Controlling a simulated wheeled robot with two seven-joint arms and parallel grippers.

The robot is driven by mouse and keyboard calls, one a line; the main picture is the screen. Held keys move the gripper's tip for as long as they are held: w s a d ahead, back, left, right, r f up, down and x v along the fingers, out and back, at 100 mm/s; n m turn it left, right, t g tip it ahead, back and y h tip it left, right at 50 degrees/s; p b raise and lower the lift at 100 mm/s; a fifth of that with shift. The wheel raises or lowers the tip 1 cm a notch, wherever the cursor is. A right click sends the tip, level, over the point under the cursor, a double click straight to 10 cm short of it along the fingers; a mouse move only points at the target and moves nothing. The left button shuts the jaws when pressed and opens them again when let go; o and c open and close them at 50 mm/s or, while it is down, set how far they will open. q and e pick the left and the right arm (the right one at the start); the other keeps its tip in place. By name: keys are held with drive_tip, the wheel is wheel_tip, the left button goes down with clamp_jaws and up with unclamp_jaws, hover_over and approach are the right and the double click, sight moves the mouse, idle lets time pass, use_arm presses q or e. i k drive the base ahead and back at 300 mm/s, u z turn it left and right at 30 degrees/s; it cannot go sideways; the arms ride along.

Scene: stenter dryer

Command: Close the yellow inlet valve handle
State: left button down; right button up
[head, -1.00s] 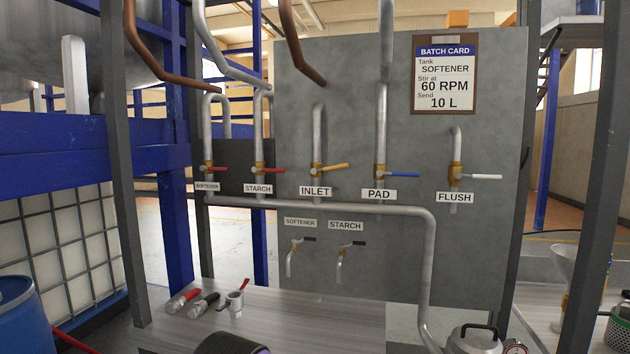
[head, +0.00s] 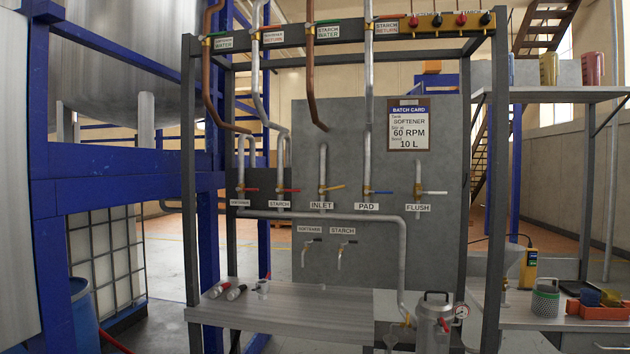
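The handle points to the right, across the pipe, tilted slightly up. To its left are the red softener handle (head: 251,190) and red starch handle (head: 281,189). Neither of my grippers shows in the head view.
A bench (head: 290,303) juts out below the panel, with red-ended and dark tools on its left. A metal canister (head: 431,325) stands at the lower right. Dark frame posts (head: 190,180) flank the panel. A batch card (head: 408,125) hangs at upper right.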

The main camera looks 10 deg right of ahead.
sight(340, 187)
drive_tip(key=z, duration=0.65)
drive_tip(key=i, duration=0.7)
drive_tip(key=z, duration=0.5)
